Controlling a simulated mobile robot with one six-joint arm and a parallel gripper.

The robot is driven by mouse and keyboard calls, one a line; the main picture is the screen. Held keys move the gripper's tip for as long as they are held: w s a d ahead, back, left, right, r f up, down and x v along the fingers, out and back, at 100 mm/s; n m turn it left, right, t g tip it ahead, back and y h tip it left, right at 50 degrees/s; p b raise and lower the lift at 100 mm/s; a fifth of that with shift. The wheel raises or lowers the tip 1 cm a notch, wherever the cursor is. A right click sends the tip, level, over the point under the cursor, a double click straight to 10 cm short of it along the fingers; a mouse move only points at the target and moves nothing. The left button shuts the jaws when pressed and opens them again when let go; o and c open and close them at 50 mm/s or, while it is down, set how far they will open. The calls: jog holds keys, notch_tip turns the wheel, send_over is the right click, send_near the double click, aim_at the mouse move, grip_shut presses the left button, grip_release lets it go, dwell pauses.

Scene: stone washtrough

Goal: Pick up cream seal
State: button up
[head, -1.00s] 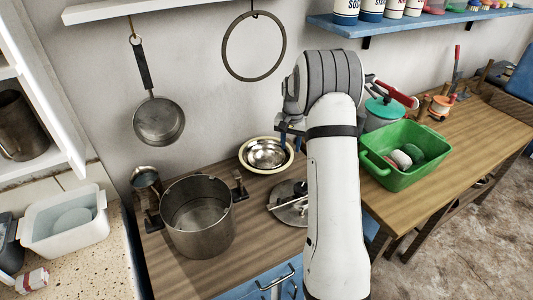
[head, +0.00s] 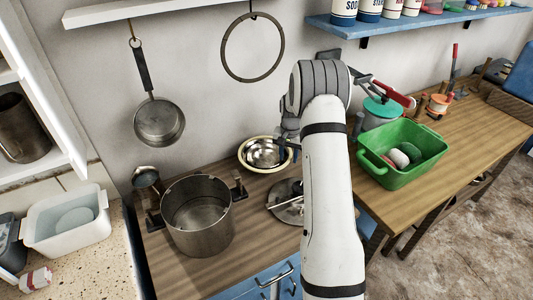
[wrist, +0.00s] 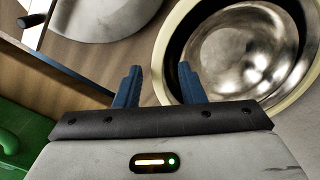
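The cream seal (head: 243,167) shows in the head view as a pale ring around a shiny metal bowl (head: 265,152) on the wooden counter. In the wrist view the cream seal (wrist: 163,62) curves around the bowl (wrist: 235,50) at upper right; whether it touches the bowl, I cannot tell. The right finger overlaps the near left edge of the ring in the wrist view. In the head view my arm partly hides the gripper, at the ring's right side.
A large steel pot (head: 197,216) stands left of the bowl. A round metal lid (head: 290,211) lies in front of it, partly behind my arm. A green tub (head: 378,169) stands on the table to the right. A pan (head: 158,122) hangs on the wall behind.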

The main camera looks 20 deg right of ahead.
jog(key=shift+f, duration=0.25)
jog(key=shift+c, duration=0.2)
grip_shut()
dwell(0.3)
